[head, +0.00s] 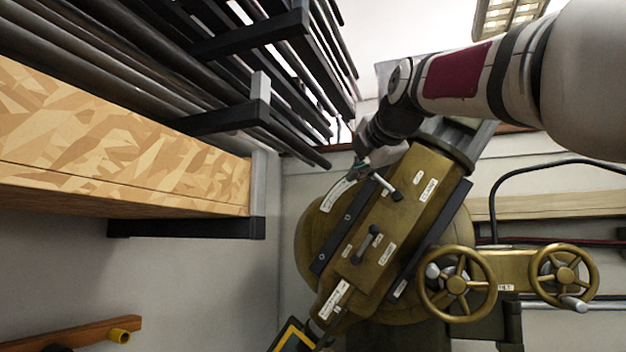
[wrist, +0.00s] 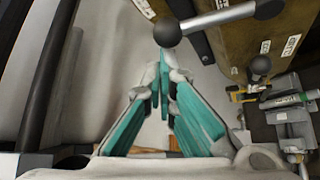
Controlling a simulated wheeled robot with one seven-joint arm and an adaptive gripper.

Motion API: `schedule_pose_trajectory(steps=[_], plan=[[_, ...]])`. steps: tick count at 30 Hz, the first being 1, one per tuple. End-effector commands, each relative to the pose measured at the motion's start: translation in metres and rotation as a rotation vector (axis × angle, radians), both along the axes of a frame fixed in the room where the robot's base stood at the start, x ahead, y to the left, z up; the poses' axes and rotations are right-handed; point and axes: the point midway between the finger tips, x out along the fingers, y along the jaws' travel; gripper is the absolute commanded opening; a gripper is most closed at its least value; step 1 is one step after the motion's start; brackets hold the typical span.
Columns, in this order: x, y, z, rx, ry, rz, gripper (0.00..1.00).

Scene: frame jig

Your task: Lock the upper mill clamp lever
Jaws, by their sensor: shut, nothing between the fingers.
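The mill head (head: 405,205) is an olive-brown block on the right of the head view. A lower, dark lever (head: 366,245) stands on the same face. My gripper (head: 357,173) is beside the upper lever's upper-left end. In the wrist view my gripper's teal fingers (wrist: 160,78) are together and empty. The upper lever (wrist: 222,17) lies just beyond the tips, a black ball end in front of them. Contact cannot be told.
Racks of dark bars (head: 290,70) and a wooden beam (head: 120,150) fill the left of the head view. Two handwheels (head: 457,284) stand at lower right. In the wrist view a dark bar (wrist: 48,75) runs along the left. A grey vise-like part (wrist: 290,115) is at right.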

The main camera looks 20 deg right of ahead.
Motion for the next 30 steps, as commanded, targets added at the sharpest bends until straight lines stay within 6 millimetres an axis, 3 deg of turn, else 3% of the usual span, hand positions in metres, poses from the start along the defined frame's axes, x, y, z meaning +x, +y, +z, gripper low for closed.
schedule_pose_trajectory(steps=[20,30], plan=[[-0.002,-0.007,0.007,0.099,-0.075,-0.001,0.0],[-0.009,-0.019,0.016,0.275,-0.209,-0.001,0.0]])
